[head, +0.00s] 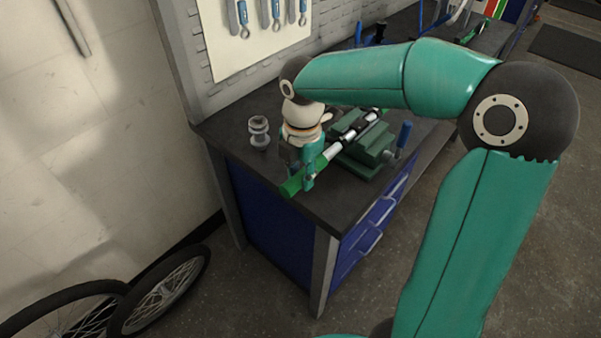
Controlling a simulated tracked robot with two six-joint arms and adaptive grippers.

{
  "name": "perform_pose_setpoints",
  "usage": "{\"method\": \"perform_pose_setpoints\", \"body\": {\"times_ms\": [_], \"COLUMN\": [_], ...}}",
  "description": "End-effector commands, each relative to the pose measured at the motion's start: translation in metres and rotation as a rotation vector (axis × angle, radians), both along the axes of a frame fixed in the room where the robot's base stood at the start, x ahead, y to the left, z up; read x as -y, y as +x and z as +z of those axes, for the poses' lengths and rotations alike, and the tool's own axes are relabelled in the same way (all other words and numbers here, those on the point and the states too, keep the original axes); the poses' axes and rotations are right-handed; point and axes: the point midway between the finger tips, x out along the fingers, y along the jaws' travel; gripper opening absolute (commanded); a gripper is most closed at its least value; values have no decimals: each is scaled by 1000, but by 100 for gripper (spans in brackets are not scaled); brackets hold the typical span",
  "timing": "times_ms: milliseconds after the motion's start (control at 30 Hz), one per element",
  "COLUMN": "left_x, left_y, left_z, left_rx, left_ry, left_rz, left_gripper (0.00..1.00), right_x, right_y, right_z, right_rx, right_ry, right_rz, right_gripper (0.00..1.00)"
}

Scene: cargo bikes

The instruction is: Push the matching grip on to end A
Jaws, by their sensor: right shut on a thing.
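A handlebar (333,150), silver and black, is clamped in a green vise (366,158) on the workbench and points toward the front left. A green grip (291,187) is at the bar's near-left end, in line with it. My right gripper (303,172) reaches over the bench from the right and is shut on the grip. Its fingers hide the place where grip and bar meet, so I cannot tell how far the grip is on. No end letter is readable. My left gripper is out of view.
A grey stepped metal part (259,131) stands on the dark workbench (240,122) left of the gripper. The vise's blue handle (404,135) sticks up at right. A tool board (255,38) rises behind. Bike wheels (160,291) are on the floor at lower left.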

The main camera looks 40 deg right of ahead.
Motion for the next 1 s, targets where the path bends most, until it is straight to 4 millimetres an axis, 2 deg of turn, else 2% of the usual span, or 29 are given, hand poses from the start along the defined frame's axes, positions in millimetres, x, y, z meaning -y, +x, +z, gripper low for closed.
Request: {"method": "perform_pose_setpoints", "body": {"times_ms": [567,1000], "left_x": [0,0], "left_y": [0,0], "left_z": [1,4], "left_rx": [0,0], "left_ry": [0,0], "left_rz": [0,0], "left_gripper": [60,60], "right_x": [4,16], "right_y": [0,2], "right_z": [0,1], "right_rx": [0,0], "right_ry": [0,-1], "right_rz": [-1,-2], "right_gripper": [0,0]}}
